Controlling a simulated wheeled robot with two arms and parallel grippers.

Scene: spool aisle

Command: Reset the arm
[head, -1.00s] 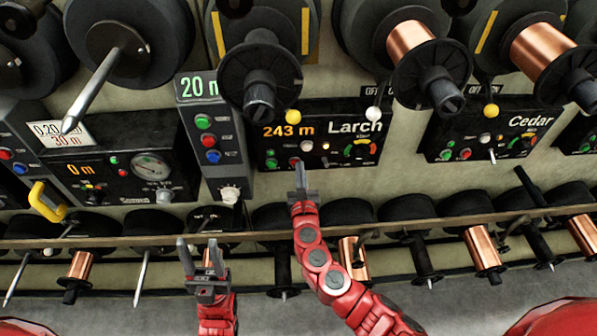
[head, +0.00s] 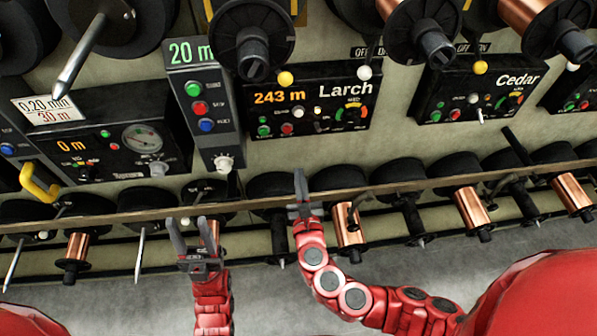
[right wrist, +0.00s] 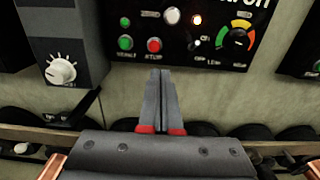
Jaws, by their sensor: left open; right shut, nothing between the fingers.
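My right gripper (head: 300,187) is shut and empty in the head view, below the Larch panel (head: 318,100) and in front of the rail. In the right wrist view its fingers (right wrist: 161,85) are together, pointing up below the panel's green and red buttons, apart from them as far as I can tell. The Larch display reads 243 m, and one small lamp on the panel is lit. My left gripper (head: 188,237) is open and empty, lower left of the right one, in front of the spool rack.
A long rail (head: 400,190) with several spools on it runs across below the panels. A grey button box (head: 203,110) showing 20 m stands left of the Larch panel. Large spools (head: 250,40) jut out above. A yellow handle (head: 40,182) sticks out at the left.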

